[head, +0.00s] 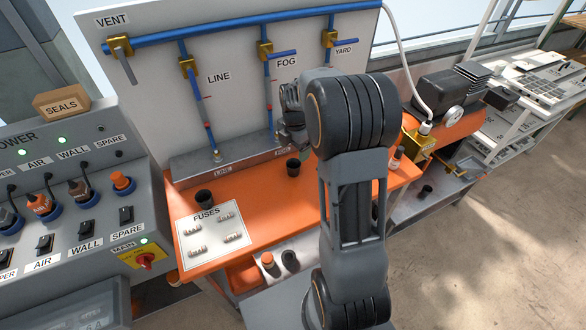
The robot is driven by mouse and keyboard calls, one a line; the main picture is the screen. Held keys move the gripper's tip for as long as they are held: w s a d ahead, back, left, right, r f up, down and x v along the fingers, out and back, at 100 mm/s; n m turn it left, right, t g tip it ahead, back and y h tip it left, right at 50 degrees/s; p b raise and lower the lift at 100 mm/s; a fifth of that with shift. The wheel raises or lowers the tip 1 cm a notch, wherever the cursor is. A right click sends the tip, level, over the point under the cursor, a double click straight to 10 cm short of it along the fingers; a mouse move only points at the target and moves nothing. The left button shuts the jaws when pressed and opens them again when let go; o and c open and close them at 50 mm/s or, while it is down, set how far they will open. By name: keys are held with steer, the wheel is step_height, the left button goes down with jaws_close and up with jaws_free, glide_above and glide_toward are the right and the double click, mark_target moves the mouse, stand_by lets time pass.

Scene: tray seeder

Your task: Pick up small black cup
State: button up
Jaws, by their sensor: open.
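Several small black cups are in view, and I cannot tell which one the task means. One black cup (293,167) stands upright on the orange bench below the grey ledge. Another black cup (204,199) stands at the bench's left, behind the fuses card. A dark cup-like piece (290,261) sits low at the front, and another (426,191) is under the right side. My gripper (291,130) is in front of the panel, above and apart from the cup below the ledge. It is small, dark and partly hidden by my arm. It is open, with nothing seen in it.
The orange bench (260,207) has free room between the two cups. A white fuses card (212,216) lies on its left. The grey ledge (240,152) and pipe panel stand behind.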

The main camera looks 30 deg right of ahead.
mark_target(294, 159)
step_height(294, 159, down, 5)
steer(key=shift+f, duration=0.15)
steer(key=shift+w+a+f+p, duration=0.15)
steer(key=shift+f+p, duration=0.2)
steer(key=shift+f, duration=0.85)
steer(key=shift+w+d+f+p, duration=0.1)
steer(key=shift+f+p, duration=0.2)
steer(key=shift+f, duration=0.9)
steer(key=shift+c, duration=0.4)
steer(key=c, duration=0.9)
